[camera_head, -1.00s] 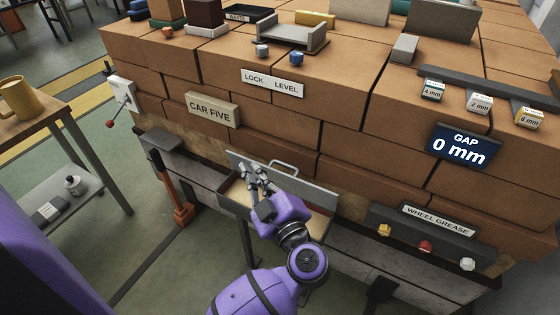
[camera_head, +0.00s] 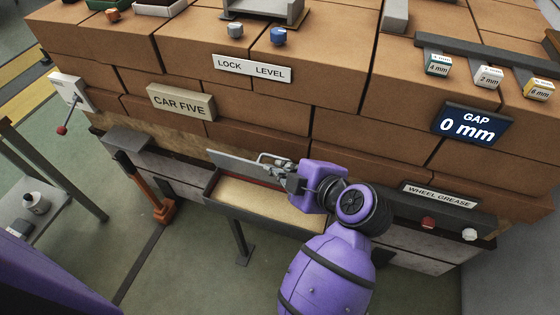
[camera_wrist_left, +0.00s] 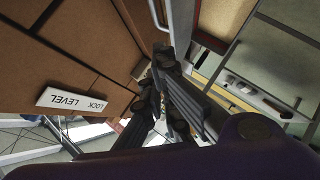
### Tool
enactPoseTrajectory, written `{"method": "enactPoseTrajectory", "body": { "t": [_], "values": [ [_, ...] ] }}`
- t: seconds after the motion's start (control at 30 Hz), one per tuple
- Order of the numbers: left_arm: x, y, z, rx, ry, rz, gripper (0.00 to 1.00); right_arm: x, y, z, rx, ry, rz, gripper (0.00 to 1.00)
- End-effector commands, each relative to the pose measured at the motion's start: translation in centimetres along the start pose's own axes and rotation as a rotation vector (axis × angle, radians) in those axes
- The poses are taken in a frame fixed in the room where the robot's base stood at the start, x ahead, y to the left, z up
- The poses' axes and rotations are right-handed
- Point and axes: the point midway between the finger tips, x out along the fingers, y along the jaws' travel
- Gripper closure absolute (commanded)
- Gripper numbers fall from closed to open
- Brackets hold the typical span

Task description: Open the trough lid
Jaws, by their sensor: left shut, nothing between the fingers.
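The trough (camera_head: 210,190) is an open grey box on the front of the brick stack, with a pale tan filling. Its lid (camera_head: 228,160) is a grey panel standing raised along the back edge, a wire handle on its face. The lid looks open, leaning toward the bricks. My left gripper (camera_head: 268,166) is at the lid's handle, shut with nothing between its fingers. The arm covers the trough's right end and part of the lid. In the left wrist view, the dark fingers (camera_wrist_left: 170,88) are beside a pale bar, probably the handle. My right gripper is out of view.
A lever box (camera_head: 70,93) with a red knob is at left. An orange-handled tool (camera_head: 155,195) stands left of the trough. The wheel grease panel (camera_head: 440,207) is right of my arm. A side table (camera_head: 45,200) stands at far left.

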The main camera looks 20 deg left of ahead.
Motion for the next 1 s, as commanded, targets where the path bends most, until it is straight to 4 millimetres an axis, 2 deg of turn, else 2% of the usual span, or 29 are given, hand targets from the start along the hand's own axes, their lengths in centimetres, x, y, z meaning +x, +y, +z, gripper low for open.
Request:
{"method": "enactPoseTrajectory", "body": {
  "t": [0.37,0.4,0.63,1.0],
  "values": [
    [8.1,0.1,-0.2,0.003,0.005,0.003,1.00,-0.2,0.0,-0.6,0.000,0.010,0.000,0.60],
    [8.5,0.1,0.5,0.005,0.002,0.003,1.00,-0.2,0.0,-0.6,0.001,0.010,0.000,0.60],
    [10.4,0.0,2.4,0.003,0.003,0.001,1.00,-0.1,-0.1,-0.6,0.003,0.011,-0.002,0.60],
    [10.7,-0.1,2.8,0.002,0.002,0.000,1.00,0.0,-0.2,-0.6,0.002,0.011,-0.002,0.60]
  ]
}}
